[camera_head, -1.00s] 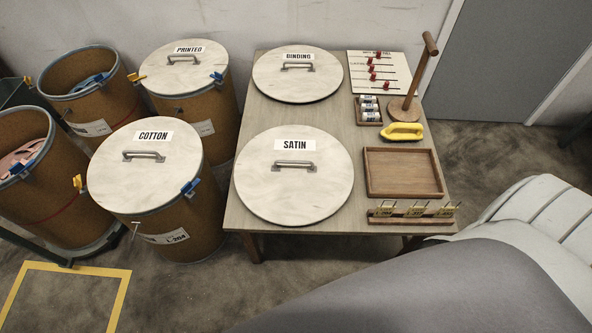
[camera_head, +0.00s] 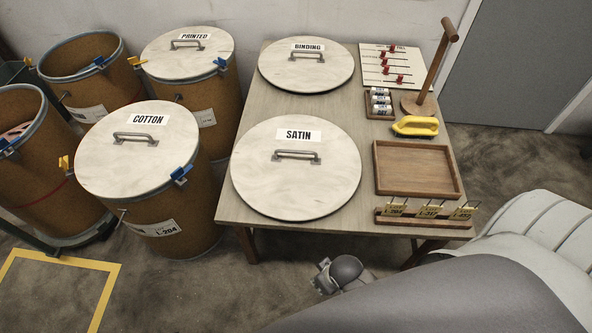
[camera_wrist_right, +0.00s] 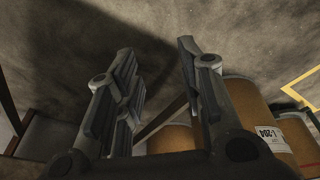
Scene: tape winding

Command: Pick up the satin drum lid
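The satin drum lid (camera_head: 296,190) is a round, pale wooden disc with a metal bar handle (camera_head: 297,155) and a SATIN label. It lies flat on the near left part of the table. My right gripper (camera_head: 325,277) shows below the table's front edge, in front of the lid and apart from it. In the right wrist view its two fingers (camera_wrist_right: 160,85) stand apart with nothing between them, over the bare floor. My left gripper is not in view.
The binding lid (camera_head: 306,75) lies behind on the same table (camera_head: 228,205). The cotton drum (camera_head: 165,220) stands close on the left.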

